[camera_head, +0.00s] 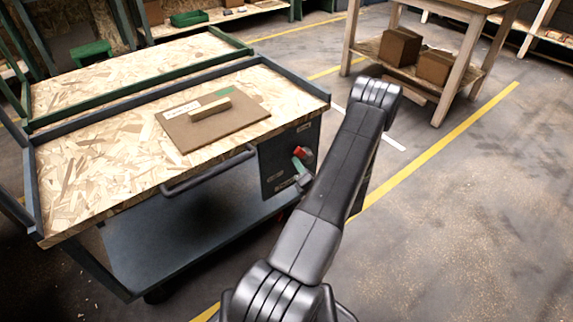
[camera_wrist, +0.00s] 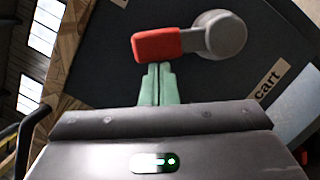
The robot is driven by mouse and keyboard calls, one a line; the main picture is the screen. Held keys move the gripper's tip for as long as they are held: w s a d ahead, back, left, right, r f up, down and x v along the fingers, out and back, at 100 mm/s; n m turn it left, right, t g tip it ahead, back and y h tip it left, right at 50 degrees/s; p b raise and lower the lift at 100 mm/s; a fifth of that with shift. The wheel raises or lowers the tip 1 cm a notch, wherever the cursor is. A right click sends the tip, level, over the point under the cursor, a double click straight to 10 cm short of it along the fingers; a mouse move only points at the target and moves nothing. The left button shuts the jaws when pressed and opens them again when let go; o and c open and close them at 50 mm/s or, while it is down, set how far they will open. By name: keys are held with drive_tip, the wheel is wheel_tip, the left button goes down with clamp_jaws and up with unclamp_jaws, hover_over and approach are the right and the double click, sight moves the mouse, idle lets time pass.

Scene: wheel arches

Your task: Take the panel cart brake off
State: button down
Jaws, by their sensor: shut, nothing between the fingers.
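The panel cart (camera_head: 110,165) has a chipboard top, a dark frame and a dark end plate. On that plate is the brake lever, with a red grip (camera_head: 307,153). In the wrist view the red grip (camera_wrist: 157,45) joins a short grey arm and a round grey hub (camera_wrist: 222,35). The grip points left from the hub in that view. My gripper (camera_wrist: 159,66) is shut and empty. Its green fingertips are right at the grip's lower edge; I cannot tell if they touch. In the head view my gripper (camera_head: 299,165) is partly hidden by my arm.
A brown panel (camera_head: 205,125) with a wooden handle lies on the cart top. The cart's push handle (camera_head: 205,172) is left of the end plate. A label reading "cart" (camera_wrist: 268,84) is near the hub. A wooden table (camera_head: 450,95) stands behind. Floor at right is clear.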

sight(301, 152)
drive_tip(key=r+m+p, duration=0.1)
drive_tip(key=d+r+m+p, duration=0.1)
drive_tip(key=m, duration=0.1)
drive_tip(key=w+r+m+h+p, duration=0.1)
drive_tip(key=shift+d+m+g, duration=0.3)
drive_tip(key=shift+m, duration=0.1)
drive_tip(key=shift+w+d+r+m+p, duration=0.1)
drive_tip(key=shift+w+d+m+p, duration=0.15)
drive_tip(key=shift+m, duration=0.2)
drive_tip(key=shift+w+d+r+m+p, duration=0.1)
drive_tip(key=shift+d+m+p, duration=0.1)
drive_tip(key=shift+m+p, duration=0.2)
drive_tip(key=shift+w+d+r, duration=0.1)
drive_tip(key=shift+w+d, duration=0.05)
drive_tip(key=shift+d, duration=0.1)
